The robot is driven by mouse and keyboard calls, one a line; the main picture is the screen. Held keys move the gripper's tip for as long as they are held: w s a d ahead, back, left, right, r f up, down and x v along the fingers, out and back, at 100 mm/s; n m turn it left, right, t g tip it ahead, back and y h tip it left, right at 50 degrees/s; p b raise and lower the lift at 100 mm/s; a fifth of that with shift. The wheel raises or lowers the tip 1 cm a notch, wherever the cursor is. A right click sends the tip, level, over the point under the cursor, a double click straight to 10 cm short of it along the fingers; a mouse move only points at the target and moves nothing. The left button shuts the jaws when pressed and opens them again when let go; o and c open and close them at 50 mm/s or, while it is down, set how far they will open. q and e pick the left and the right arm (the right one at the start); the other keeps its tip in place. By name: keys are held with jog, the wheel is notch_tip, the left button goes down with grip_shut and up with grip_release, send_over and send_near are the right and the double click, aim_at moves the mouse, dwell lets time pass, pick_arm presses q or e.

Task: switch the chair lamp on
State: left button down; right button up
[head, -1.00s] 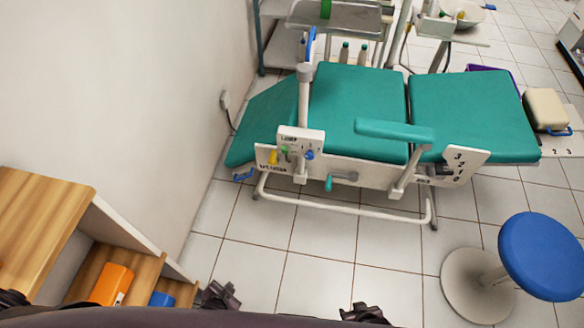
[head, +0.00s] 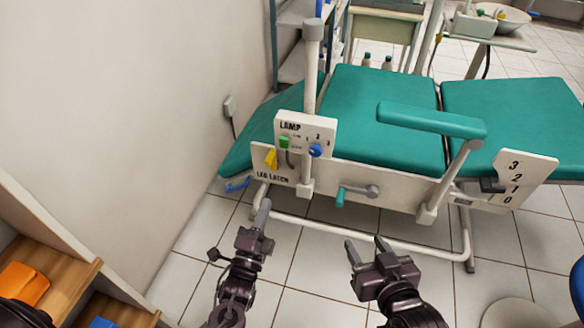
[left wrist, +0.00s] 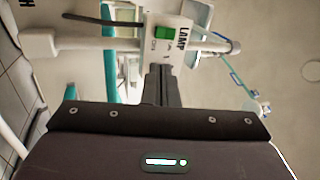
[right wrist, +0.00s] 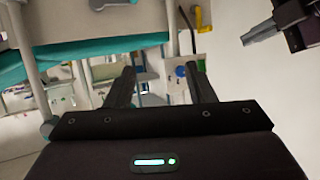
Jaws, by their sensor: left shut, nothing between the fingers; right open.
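The white lamp panel (head: 306,134), marked LAMP, is fixed to a post on the chair's near side. It carries a green switch (head: 285,142) and a blue knob (head: 315,151) with numbers above it. In the left wrist view the green switch (left wrist: 167,32) lies just beyond the left fingertips. My left gripper (head: 262,214) is shut and empty, below the panel in the head view and pointing up toward it. My right gripper (head: 364,250) is open and empty, lower right of the panel. In the right wrist view its spread fingers (right wrist: 162,88) face the chair side.
A yellow leg latch (head: 271,158) sits left below the panel. A teal-handled crank (head: 341,196) and an armrest (head: 430,120) are to the right. A white rail (head: 380,242) runs low along the chair. A wooden shelf (head: 60,270) stands at lower left, by the wall.

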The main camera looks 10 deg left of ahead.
pick_arm(q)
jog(key=shift+d+r+m+t+b, duration=0.35)
jog(key=shift+r+t+b, duration=0.15)
jog(key=shift+r, duration=0.3)
pick_arm(e)
jog(key=shift+d+r+t, duration=0.15)
jog(key=shift+r+t, duration=0.15)
jog(key=shift+r, duration=0.75)
pick_arm(q)
jog(key=b, duration=0.1)
send_near(286, 141)
jog(key=b+x, duration=0.1)
jog(key=x, duration=0.5)
jog(key=shift+w+r, duration=0.2)
jog(key=shift+w, duration=0.15)
pick_arm(e)
notch_tip(286, 141, up, 18)
jog(key=d+t+y, duration=0.1)
jog(key=t+y, duration=0.3)
jog(key=t, duration=0.5)
jog(key=shift+w+d+r, duration=0.15)
jog(key=shift+w, duration=0.1)
